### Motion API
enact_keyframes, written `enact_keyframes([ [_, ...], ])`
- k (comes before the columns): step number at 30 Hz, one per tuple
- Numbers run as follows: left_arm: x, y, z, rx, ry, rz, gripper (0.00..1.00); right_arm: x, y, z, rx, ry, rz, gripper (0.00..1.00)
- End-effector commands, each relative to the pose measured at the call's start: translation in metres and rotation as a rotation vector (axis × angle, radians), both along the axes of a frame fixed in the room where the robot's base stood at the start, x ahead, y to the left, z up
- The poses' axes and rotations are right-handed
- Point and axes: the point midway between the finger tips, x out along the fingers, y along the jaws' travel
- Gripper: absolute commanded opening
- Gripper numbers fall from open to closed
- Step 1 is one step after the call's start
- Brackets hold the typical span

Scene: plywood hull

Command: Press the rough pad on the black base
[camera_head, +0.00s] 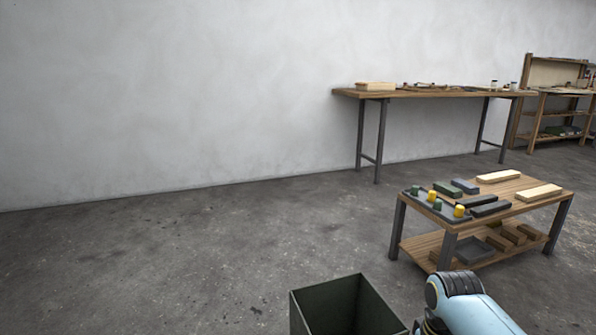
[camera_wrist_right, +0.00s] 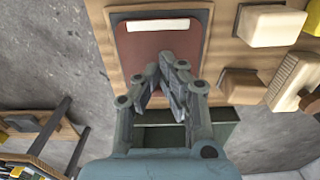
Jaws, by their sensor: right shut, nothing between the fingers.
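In the right wrist view, a flat reddish-brown pad (camera_wrist_right: 135,45) with a dark border lies on a wooden surface (camera_wrist_right: 97,12). A cream strip lies across its far part. It looks like the rough pad, but I cannot tell its texture for sure, and the dark border (camera_wrist_right: 190,13) may be the black base. My right gripper (camera_wrist_right: 162,78) is shut and empty. Its fingers overlap the near edge of the pad in the picture; I cannot tell whether they touch it. In the head view only my right arm shows at the bottom right. My left gripper is out of view.
Wooden blocks (camera_wrist_right: 268,25) and a brush-like piece (camera_wrist_right: 293,78) lie right of the pad. A dark green bin (camera_head: 345,305) stands on the floor. A low table (camera_head: 520,205) carries blocks and a tray. A long bench (camera_head: 440,94) stands along the wall.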

Motion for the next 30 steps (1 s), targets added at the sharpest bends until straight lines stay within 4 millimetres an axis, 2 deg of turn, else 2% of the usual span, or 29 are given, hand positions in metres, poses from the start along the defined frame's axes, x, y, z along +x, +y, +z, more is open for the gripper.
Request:
enact_keyframes([
  [30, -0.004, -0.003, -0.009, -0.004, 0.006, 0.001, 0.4, 0.0, 0.0, -0.016, 0.0, 0.0, 0.0, 0.0],
])
